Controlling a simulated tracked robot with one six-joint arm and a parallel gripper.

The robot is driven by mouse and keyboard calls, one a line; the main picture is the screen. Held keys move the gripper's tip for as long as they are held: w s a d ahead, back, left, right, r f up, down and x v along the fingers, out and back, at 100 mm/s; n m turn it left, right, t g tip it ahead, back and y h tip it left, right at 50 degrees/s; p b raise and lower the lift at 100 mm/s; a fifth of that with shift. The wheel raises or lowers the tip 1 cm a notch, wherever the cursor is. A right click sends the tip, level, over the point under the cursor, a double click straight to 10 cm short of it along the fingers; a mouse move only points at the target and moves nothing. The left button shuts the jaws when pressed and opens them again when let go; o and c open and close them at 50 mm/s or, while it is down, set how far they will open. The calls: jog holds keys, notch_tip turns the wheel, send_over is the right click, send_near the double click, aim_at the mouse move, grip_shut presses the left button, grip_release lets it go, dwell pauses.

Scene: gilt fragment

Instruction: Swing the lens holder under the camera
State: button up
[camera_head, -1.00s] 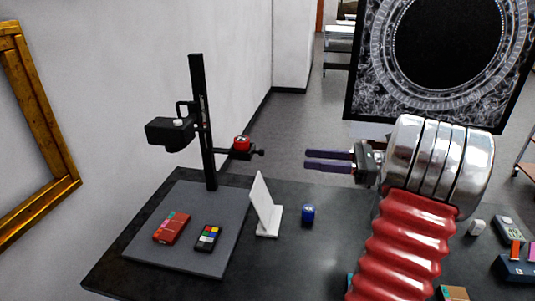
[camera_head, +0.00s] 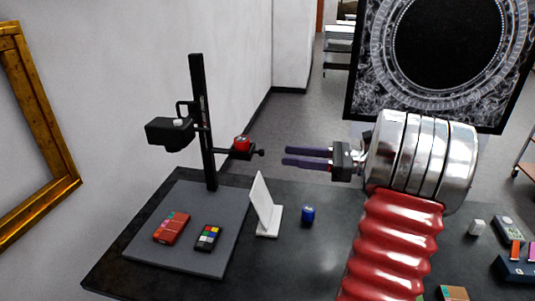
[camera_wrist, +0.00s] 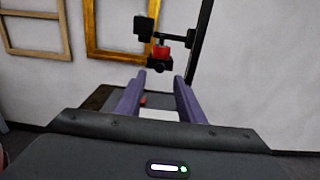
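The black camera (camera_head: 170,132) is mounted on a black upright column (camera_head: 203,125) above a grey baseboard. The lens holder (camera_head: 238,152) is a dark arm with a red piece on it and a small knob at its right end. It sticks out to the right of the column, to the side of the camera. In the wrist view the red part of the lens holder (camera_wrist: 161,53) shows ahead, beyond my fingertips, with the camera (camera_wrist: 144,27) above it. My gripper (camera_head: 287,156) is open and empty, its purple fingers pointing left at the knob with a gap between.
The grey baseboard (camera_head: 180,255) carries a red box (camera_head: 171,228) and a colour chart (camera_head: 208,238). A white upright card (camera_head: 263,205) and a blue item (camera_head: 308,214) stand on the dark table below my gripper. A gilt frame (camera_head: 60,150) is at left.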

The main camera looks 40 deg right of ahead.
jog(key=x, duration=0.7)
jog(key=shift+w+a, duration=0.2)
jog(key=shift+c, duration=0.3)
grip_shut()
dwell(0.3)
